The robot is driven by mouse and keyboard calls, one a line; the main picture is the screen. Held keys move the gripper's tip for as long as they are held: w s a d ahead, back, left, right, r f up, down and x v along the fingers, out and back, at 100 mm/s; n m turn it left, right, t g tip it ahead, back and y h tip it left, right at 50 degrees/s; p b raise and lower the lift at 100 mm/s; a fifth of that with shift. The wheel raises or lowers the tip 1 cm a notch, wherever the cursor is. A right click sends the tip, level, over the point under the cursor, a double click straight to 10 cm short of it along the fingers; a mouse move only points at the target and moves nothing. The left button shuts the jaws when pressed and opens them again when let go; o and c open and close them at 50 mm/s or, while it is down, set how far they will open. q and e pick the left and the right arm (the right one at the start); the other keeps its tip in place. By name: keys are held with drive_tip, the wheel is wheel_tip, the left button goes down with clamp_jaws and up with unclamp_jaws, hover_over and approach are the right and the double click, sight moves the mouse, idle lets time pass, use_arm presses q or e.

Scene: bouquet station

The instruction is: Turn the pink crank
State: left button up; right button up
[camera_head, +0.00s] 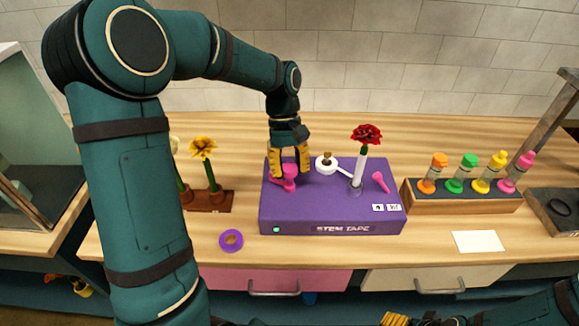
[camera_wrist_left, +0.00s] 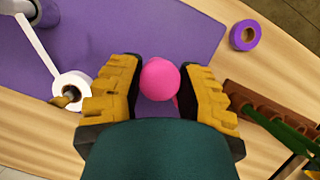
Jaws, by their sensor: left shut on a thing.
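The pink crank (camera_head: 290,184) stands on the left part of the purple stem tape machine (camera_head: 330,213). My left gripper (camera_head: 289,165) reaches down over it from behind, its yellow fingers shut on the crank's knob. In the left wrist view the round pink knob (camera_wrist_left: 160,78) sits between the two fingers (camera_wrist_left: 160,88); the crank's lower part is mostly hidden. A separate pink lever (camera_head: 380,181) is on the machine's right side. My right gripper (camera_head: 396,319) shows only as yellow fingers at the bottom edge, and its opening is unclear.
Yellow flowers (camera_head: 203,147) stand left; a bottle rack (camera_head: 464,205) and white card (camera_head: 478,241) are right.

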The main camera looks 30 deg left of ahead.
use_arm(q)
drive_tip(key=m+p, duration=0.2)
drive_tip(key=shift+r+m+g+y+p, duration=0.1)
drive_tip(key=shift+m+g+y+p, duration=0.2)
drive_tip(key=shift+g+p, duration=0.1)
drive_tip(key=shift+m+y+p, duration=0.4)
drive_tip(key=shift+m+p, duration=0.1)
drive_tip(key=shift+m, duration=0.4)
drive_tip(key=shift+f, duration=0.2)
drive_tip(key=o, duration=1.2)
drive_tip(key=v, duration=1.2)
drive_tip(key=shift+w, duration=0.1)
